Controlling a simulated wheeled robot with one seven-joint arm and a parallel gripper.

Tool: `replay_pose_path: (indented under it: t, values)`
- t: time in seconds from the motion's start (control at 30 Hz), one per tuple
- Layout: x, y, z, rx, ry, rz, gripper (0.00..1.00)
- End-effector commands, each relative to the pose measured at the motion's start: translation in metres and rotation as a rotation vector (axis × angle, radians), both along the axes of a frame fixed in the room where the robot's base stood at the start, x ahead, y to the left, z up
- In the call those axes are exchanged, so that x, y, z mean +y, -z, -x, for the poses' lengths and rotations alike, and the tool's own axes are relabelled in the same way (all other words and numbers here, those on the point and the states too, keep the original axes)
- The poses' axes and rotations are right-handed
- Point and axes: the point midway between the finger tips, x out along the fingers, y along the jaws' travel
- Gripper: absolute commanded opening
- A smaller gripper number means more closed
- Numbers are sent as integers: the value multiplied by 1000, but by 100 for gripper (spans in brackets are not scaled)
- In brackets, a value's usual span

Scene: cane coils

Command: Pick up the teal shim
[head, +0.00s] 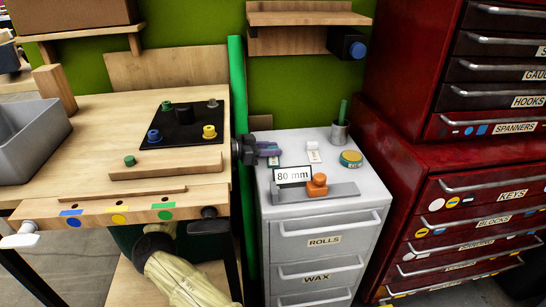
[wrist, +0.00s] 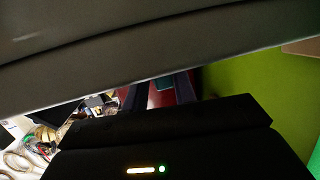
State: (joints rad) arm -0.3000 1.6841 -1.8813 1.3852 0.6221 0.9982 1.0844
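The teal shim (head: 273,161) is a small teal patch on the grey drawer cabinet's top (head: 296,140), near its left edge. My gripper (head: 272,150) is low over that edge, its fingers pointing right and just above the shim, which they partly hide. In the wrist view my two dark fingers (wrist: 158,94) stand apart. A small teal piece (wrist: 163,82) shows between them, beside a large grey surface that fills the top. I cannot tell whether either finger touches it. The gripper is open.
On the cabinet are a white packet (head: 313,153), a round tin (head: 351,158), a pen cup (head: 339,134), an "80 mm" card (head: 293,175) and a grey block with an orange knob (head: 318,186). A green post (head: 238,90) stands left; the red cabinet (head: 400,150) stands right.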

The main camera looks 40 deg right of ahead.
Motion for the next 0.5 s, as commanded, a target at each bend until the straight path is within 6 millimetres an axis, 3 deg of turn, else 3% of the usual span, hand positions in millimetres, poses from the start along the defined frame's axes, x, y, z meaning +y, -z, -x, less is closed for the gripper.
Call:
replay_pose_path:
  t: [0.03, 0.13, 0.5]
  values:
    - [0, 0, 0, 0, 0, 0, 17]
    - [1, 0, 0, 0, -1, 0, 0]
    - [2, -5, -1, -1, -3, -1, 0]
